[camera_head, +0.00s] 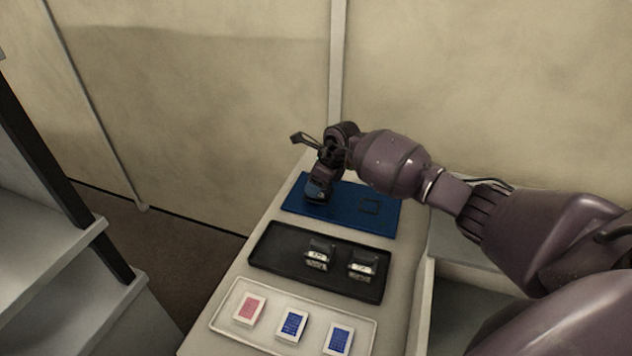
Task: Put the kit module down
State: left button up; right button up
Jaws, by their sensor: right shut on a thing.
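My right gripper (319,196) is over the left part of a blue mat (345,222), pointing down. It is shut on the kit module, which is mostly hidden by the fingers and too dark to make out. I cannot tell whether the module touches the mat. A dark square outline (370,206) shows on the right part of the mat, clear of the gripper. Two small modules (317,257) (361,267), dark with pale labelled fronts, stand in a black tray (279,262) in front of the mat. My left gripper is out of view.
A pale tray (264,335) at the near end of the narrow counter holds one red card pack (249,309) and two blue ones (291,326) (338,339). A beige wall (200,120) stands behind. Pale shelves (45,255) stand at the left, across a floor gap.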

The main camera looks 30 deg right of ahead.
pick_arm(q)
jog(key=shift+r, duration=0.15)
pick_arm(e)
jog(key=shift+r, duration=0.15)
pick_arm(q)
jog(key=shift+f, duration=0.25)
pick_arm(e)
jog(key=shift+f, duration=0.35)
jog(key=o, duration=1)
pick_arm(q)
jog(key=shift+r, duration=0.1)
pick_arm(e)
jog(key=shift+r, duration=0.6)
jog(key=p+v, duration=0.4)
jog(key=v, duration=0.2)
jog(key=shift+s+r, duration=0.1)
jog(key=shift+r, duration=0.1)
pick_arm(q)
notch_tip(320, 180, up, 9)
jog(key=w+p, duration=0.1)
jog(key=p, duration=0.2)
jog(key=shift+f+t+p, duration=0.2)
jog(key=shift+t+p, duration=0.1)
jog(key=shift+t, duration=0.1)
pick_arm(e)
jog(key=shift+v, duration=2.55)
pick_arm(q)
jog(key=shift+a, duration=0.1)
pick_arm(e)
jog(key=shift+s+d+f, duration=0.1)
